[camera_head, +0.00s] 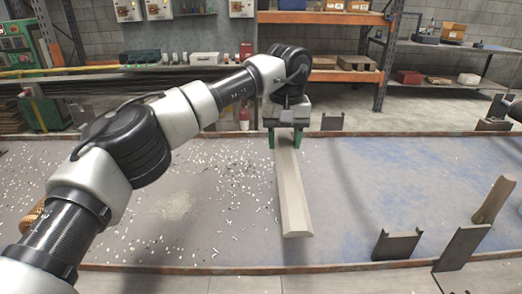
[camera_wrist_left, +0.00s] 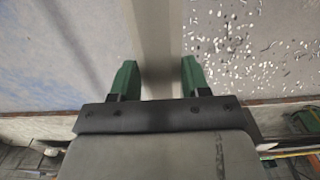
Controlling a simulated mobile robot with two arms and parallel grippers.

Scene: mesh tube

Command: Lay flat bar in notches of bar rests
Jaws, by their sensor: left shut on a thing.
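The flat bar (camera_head: 292,195) is long and pale beige, and runs from my left gripper toward the front of the table. My left gripper (camera_head: 285,140) points down at the bar's far end, its green fingers shut on both sides of it. In the left wrist view the bar (camera_wrist_left: 156,40) passes between the two green fingers (camera_wrist_left: 158,80). A dark notched bar rest (camera_head: 397,245) stands upright at the front right, with another dark upright plate (camera_head: 462,249) beside it. A similar notched rest (camera_head: 332,121) stands at the back edge. The bar is apart from these rests. My right gripper is not seen.
The table (camera_head: 200,240) has a raised brown rim and scattered white chips on its left half. A tan block (camera_head: 494,200) leans at the right. More dark plates (camera_head: 495,120) stand at the back right. The table's middle right is clear.

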